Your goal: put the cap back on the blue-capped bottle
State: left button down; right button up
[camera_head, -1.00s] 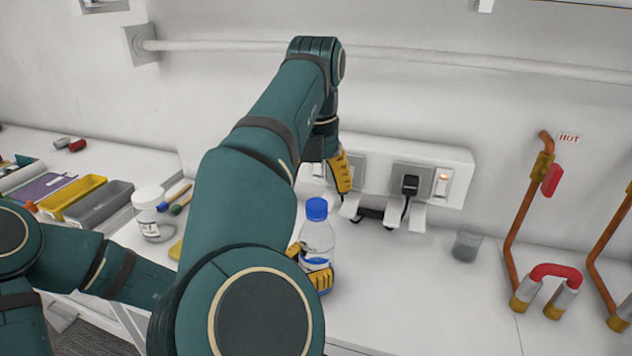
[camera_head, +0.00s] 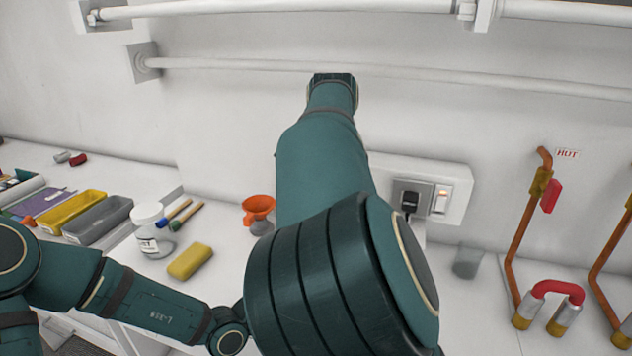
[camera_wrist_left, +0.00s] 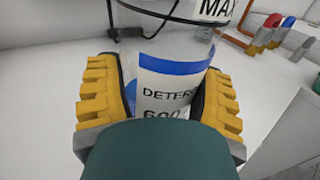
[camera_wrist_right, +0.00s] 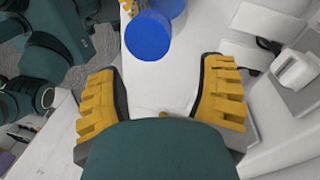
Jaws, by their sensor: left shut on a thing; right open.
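The bottle (camera_wrist_left: 165,90) has a clear body and a white label reading "DETER..." with a blue band. My left gripper (camera_wrist_left: 160,72) is shut around its body, one finger on each side. The bottle's top is outside the left wrist view. In the right wrist view the round blue cap (camera_wrist_right: 148,35) shows from above, ahead of my right gripper (camera_wrist_right: 163,70). That gripper is open, with nothing between its fingers, and apart from the cap. How the cap sits on the neck cannot be seen. In the head view my arm hides the bottle and both grippers.
A lidded jar (camera_head: 152,238), a yellow sponge (camera_head: 190,261) and an orange funnel (camera_head: 258,206) stand left of my arm.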

jog(key=n, duration=0.6)
jog(key=shift+w+d+r+n, duration=0.1)
jog(key=shift+d+r+n, duration=0.1)
jog(key=shift+n, duration=0.1)
jog(key=n, duration=0.8)
jog(key=shift+a+r, duration=0.1)
jog(key=shift+r, duration=0.2)
jog(key=n, duration=0.4)
jog(key=shift+a+r, duration=0.2)
jog(key=shift+a, duration=0.1)
jog(key=n, duration=0.4)
jog(key=shift+a+r, duration=0.3)
jog(key=n, duration=0.3)
jog(key=r+n, duration=0.1)
jog(key=shift+s+a+t, duration=0.25)
jog(key=shift+a+t, duration=0.05)
jog(key=shift+t, duration=0.1)
jog(key=n, duration=0.2)
jog(key=r+n, duration=0.1)
jog(key=n, duration=0.3)
jog(key=shift+s+a+r, duration=0.2)
jog(key=shift+a+r, duration=0.1)
jog(key=shift+a, duration=0.1)
jog(key=n, duration=0.1)
jog(key=r+n, duration=0.1)
jog(key=n, duration=0.1)
jog(key=n+t, duration=0.1)
jog(key=shift+s+a+r, duration=0.15)
jog(key=shift+a+r, duration=0.05)
jog(key=shift+a, duration=0.1)
